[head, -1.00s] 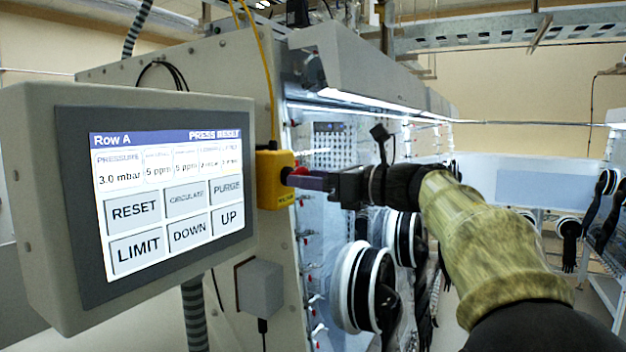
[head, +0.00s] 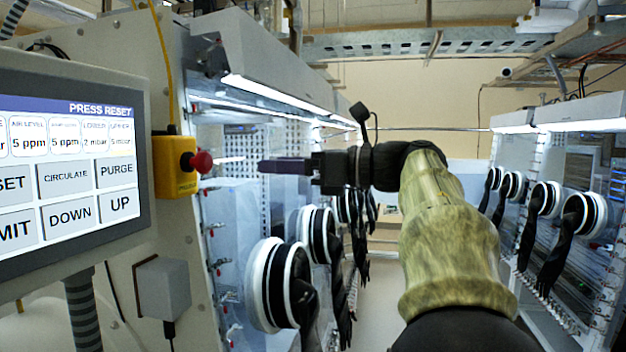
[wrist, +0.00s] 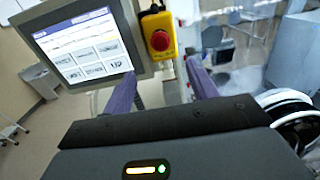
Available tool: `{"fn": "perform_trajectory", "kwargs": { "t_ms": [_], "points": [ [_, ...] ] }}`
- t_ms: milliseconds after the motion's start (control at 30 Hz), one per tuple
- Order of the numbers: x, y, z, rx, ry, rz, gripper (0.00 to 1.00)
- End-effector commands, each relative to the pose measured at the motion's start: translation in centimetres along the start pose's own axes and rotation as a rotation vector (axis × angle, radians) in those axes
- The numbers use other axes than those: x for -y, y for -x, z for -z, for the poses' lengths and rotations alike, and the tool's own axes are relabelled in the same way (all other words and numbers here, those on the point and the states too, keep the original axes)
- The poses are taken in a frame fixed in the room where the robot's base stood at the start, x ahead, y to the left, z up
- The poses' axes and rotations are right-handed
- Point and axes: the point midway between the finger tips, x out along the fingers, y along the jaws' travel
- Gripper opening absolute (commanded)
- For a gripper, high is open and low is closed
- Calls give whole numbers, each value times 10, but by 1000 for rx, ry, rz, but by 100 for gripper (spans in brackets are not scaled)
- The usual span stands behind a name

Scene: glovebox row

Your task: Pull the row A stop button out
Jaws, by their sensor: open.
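The stop button is a red mushroom head (head: 203,162) on a yellow box (head: 172,168), fixed to the side of the grey cabinet in the head view. In the wrist view the red button (wrist: 160,40) on its yellow box (wrist: 157,22) lies ahead of the fingers, above the gap between them. My gripper (head: 262,166) is to the right of the button in the head view, with clear space between them. In the wrist view my gripper (wrist: 162,78) shows two purple fingers set apart with nothing between them.
A control screen (head: 70,165) with "PRESS RESET" at its top stands left of the yellow box. A yellow cable (head: 162,70) rises from the box. A grey box (head: 163,288) sits below. Round glove ports (head: 268,285) line the glovebox below my arm.

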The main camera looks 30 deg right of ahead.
Motion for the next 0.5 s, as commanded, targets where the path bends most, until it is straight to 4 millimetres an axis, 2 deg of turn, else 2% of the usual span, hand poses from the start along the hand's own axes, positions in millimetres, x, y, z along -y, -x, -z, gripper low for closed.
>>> {"fn": "perform_trajectory", "kwargs": {
  "t_ms": [33,200,333,500],
  "points": [
    [1,11,4,0,2,5,58],
    [1,36,2,0,0,3,58],
    [0,44,1,-1,1,0,58],
    [0,45,0,-1,0,0,58]
  ]
}}
